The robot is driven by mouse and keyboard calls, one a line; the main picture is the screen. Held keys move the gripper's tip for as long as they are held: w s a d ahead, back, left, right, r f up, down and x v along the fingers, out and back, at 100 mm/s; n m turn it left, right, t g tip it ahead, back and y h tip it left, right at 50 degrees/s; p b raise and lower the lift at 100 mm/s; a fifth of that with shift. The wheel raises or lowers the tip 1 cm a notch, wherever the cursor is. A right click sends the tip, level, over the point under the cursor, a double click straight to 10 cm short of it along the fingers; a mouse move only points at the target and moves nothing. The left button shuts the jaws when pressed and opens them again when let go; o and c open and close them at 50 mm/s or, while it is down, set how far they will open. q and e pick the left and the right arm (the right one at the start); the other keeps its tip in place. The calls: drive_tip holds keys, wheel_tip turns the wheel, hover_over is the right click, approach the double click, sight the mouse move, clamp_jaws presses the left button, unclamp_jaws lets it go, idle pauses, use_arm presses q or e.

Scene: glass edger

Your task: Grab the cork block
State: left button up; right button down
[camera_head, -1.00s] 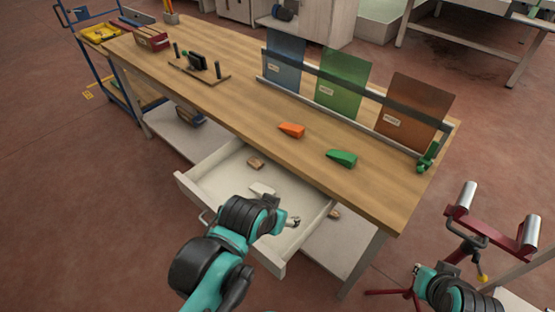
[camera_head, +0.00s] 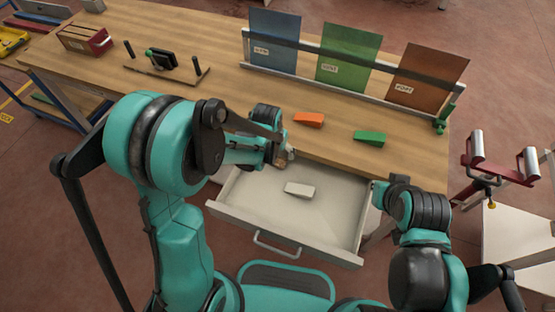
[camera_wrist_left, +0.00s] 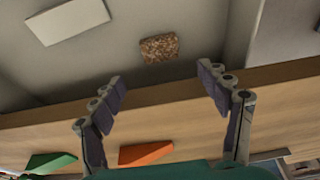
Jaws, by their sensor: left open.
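The cork block (camera_wrist_left: 159,47) is a small speckled brown block on the light floor of the open drawer (camera_head: 232,210). In the left wrist view it lies ahead of my left gripper (camera_wrist_left: 165,88), between the lines of the two fingers and apart from them. That gripper is open and empty. In the head view my left gripper (camera_head: 283,157) is over the drawer's back left part and largely hides the cork block. My right gripper (camera_head: 379,193) is by the drawer's right side; its fingers are too small to make out.
A whitish block (camera_head: 299,190) lies in the drawer, also in the left wrist view (camera_wrist_left: 68,20). The workbench edge runs close to my left gripper. An orange wedge (camera_head: 309,120) and a green wedge (camera_head: 369,138) lie on the bench before a rack of coloured panels (camera_head: 345,60).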

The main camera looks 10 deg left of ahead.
sight(278, 161)
use_arm(q)
drive_tip(key=b+x, duration=0.1)
drive_tip(key=x, duration=0.2)
drive_tip(key=shift+s+d, duration=0.1)
drive_tip(key=b+x, duration=0.2)
drive_tip(key=x, duration=0.2)
drive_tip(key=shift+s+a+f+b, duration=0.25)
drive_tip(key=shift+f+b, duration=0.1)
drive_tip(key=shift+b, duration=0.05)
drive_tip(key=shift+w+f, duration=0.1)
drive_tip(key=shift+f, duration=0.15)
drive_tip(key=shift+r, duration=0.1)
drive_tip(key=c, duration=0.9)
